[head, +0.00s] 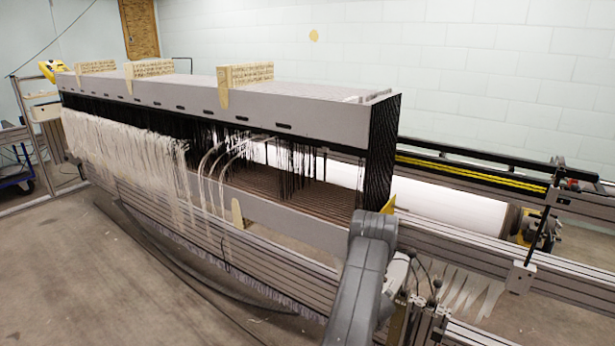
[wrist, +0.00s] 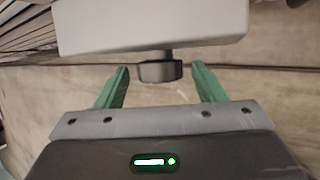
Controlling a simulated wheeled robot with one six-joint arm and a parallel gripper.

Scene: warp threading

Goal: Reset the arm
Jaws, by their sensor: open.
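My gripper (wrist: 160,67) shows in the wrist view with two green fingers spread wide apart. Nothing is clamped between them. A dark round knob-like part (wrist: 160,71) and a pale grey block (wrist: 150,24) sit in front of the camera, and I cannot tell how far they are from the fingers. In the head view, my grey arm stands at the front right corner of the loom (head: 300,118), and the gripper is hidden there.
White warp threads (head: 125,150) hang along the loom's left front. Metal rails (head: 460,255) and a white roll (head: 455,212) lie right of my arm. Tan blocks (head: 245,75) stand on the loom's top. The concrete floor (head: 90,285) at front left is mostly clear.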

